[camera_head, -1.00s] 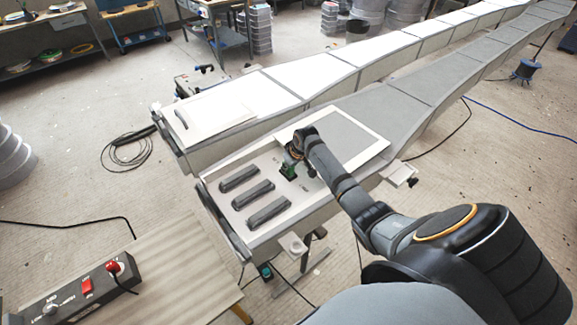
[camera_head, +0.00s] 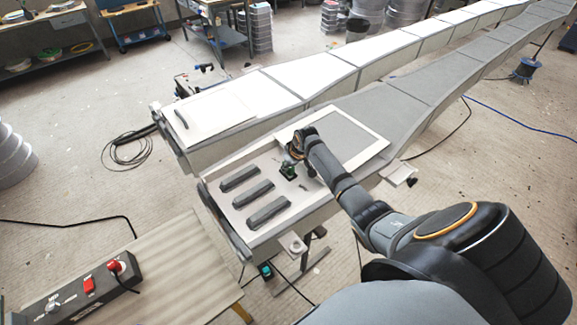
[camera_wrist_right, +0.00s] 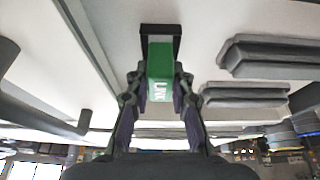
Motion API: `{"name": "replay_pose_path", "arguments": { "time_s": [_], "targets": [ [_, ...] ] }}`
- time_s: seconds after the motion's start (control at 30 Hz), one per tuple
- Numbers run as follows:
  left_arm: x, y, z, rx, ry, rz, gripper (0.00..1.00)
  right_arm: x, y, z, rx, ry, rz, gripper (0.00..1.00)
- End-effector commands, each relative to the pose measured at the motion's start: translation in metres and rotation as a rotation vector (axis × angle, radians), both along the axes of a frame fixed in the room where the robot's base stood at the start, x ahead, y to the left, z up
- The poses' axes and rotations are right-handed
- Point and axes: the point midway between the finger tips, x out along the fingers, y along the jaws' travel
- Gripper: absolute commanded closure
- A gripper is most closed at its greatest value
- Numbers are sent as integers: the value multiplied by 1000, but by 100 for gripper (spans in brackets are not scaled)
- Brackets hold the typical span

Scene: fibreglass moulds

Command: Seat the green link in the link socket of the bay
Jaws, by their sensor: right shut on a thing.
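The green link (camera_head: 288,172) is a small block with white lettering on it. My right gripper (camera_head: 291,163) is shut on it, over the pale bay (camera_head: 235,198) at the near end of the grey mould. In the right wrist view the gripper (camera_wrist_right: 158,88) has one finger on each side of the green link (camera_wrist_right: 160,72). A black bracket-like frame (camera_wrist_right: 160,30), which looks like the link socket, borders the link's far end. I cannot tell whether the link is inside it or just in front. My left gripper is out of view.
Several dark grey bars (camera_head: 253,193) lie beside the link in the bay; one bar (camera_wrist_right: 268,58) shows close by in the wrist view. A second, white mould (camera_head: 290,77) runs alongside. A control box (camera_head: 88,290) sits on the wooden table at lower left.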

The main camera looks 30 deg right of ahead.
Motion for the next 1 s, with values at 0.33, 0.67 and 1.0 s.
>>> {"name": "replay_pose_path", "arguments": {
  "time_s": [0.33,0.67,1.0],
  "targets": [
    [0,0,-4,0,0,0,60,0,0,-6,0,-1,0,100],
    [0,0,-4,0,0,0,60,0,0,-9,1,1,0,100],
    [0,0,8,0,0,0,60,0,0,0,0,1,-1,100]
  ]
}}
